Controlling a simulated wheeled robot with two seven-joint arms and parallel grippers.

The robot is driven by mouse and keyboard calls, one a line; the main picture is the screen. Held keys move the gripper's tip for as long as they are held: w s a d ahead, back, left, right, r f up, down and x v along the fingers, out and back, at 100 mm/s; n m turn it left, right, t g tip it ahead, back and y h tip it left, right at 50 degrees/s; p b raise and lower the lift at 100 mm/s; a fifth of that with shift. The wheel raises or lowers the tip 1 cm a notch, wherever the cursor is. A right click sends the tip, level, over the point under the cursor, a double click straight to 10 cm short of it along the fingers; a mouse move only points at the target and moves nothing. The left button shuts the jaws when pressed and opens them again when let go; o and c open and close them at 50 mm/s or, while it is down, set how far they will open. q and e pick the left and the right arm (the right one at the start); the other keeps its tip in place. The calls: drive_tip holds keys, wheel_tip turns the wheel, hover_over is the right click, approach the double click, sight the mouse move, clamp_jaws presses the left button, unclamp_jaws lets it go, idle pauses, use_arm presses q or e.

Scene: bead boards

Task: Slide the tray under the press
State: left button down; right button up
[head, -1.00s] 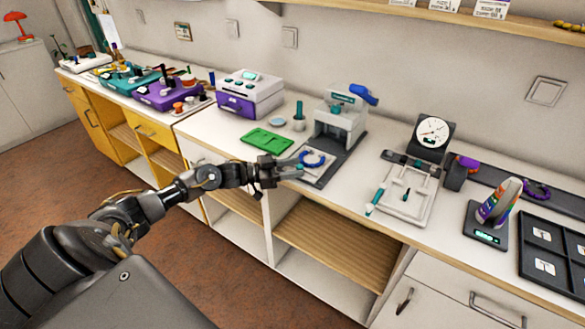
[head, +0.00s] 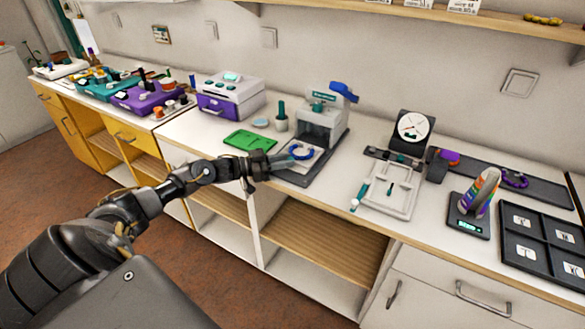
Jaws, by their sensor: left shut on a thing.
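The press (head: 320,125), grey and white with a blue lever (head: 343,91), stands on a dark base plate at the back of the worktop. A small white tray (head: 312,160) holding a blue ring (head: 301,151) lies on the front part of that plate, just in front of the press opening. My left gripper (head: 287,160) reaches in from the left and is shut on the tray's near left side; its fingertips are small and partly blend with the tray. My right gripper is not in view.
A white frame fixture (head: 391,190), a dial gauge (head: 412,127) and a scale (head: 468,222) are to the right. A shelf (head: 400,14) runs above.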

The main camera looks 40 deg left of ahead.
use_arm(q)
drive_tip(key=shift+s, duration=0.2)
drive_tip(key=c, duration=1.4)
unclamp_jaws()
drive_tip(key=shift+c, duration=0.2)
drive_tip(key=shift+o, duration=0.8)
drive_tip(key=shift+a, duration=0.1)
drive_tip(key=v, duration=1)
drive_tip(key=shift+s+a+b, duration=0.2)
drive_tip(key=shift+s+b, duration=0.05)
drive_tip(key=shift+b, duration=0.15)
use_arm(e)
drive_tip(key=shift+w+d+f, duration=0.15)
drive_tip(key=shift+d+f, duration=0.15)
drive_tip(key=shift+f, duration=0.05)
